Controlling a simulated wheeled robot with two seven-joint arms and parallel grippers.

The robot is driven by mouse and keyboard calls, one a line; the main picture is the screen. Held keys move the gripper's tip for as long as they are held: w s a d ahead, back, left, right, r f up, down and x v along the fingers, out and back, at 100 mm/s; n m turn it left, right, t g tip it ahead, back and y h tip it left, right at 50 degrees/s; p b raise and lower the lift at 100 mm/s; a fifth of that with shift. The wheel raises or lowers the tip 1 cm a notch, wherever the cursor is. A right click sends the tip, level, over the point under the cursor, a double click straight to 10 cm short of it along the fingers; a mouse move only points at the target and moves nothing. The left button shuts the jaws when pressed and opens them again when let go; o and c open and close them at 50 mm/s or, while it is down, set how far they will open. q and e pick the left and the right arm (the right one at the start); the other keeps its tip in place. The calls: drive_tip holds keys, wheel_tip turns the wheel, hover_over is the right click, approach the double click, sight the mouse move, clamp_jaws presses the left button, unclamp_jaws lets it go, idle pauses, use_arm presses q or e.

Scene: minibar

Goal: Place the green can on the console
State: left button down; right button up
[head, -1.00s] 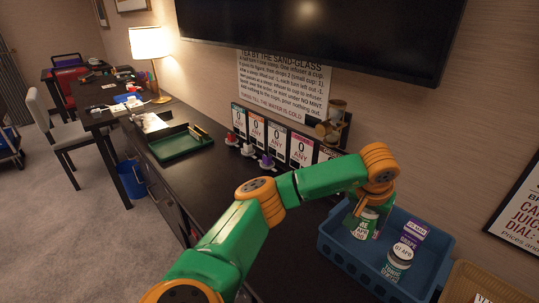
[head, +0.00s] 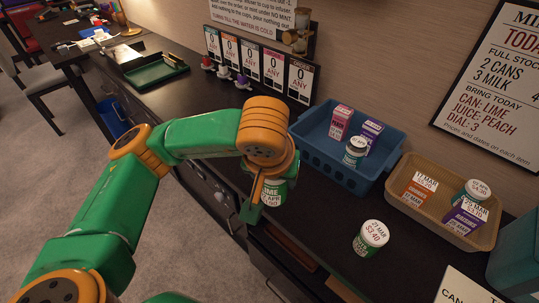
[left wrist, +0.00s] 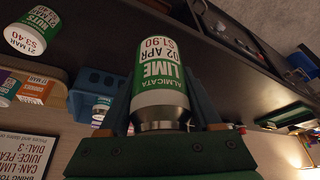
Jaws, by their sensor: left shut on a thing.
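The green can (head: 274,191), with a white band and the word LIME, is in my left gripper (head: 256,196). In the left wrist view the can (left wrist: 160,75) sits between the two fingers, which are shut on it, with its label upside down in the picture. In the head view my wrist and fingers hide part of it. The console (head: 315,225) is the dark long top, and the can is near its front edge; I cannot tell the exact gap below it. My right gripper is not in view.
A blue basket (head: 340,163) with cartons and a jar stands behind the gripper. A tan tray (head: 432,222) with several items is at the right. A green-and-white jar (head: 371,238) stands on the console. A green tray (head: 155,71) is at the left. Bare console lies between gripper and jar.

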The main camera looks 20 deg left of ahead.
use_arm(q)
drive_tip(key=w+f, duration=0.6)
drive_tip(key=w, duration=0.1)
drive_tip(key=w+a+f, duration=0.1)
drive_tip(key=w+f, duration=0.2)
drive_tip(key=w, duration=0.1)
drive_tip(key=shift+w, duration=0.2)
wheel_tip(320, 180, down, 3)
drive_tip(key=shift+r+p, duration=0.2)
drive_tip(key=shift+p, duration=0.35)
drive_tip(key=shift+f, duration=0.35)
drive_tip(key=shift+c, duration=0.4)
unclamp_jaws()
drive_tip(key=shift+r, duration=0.1)
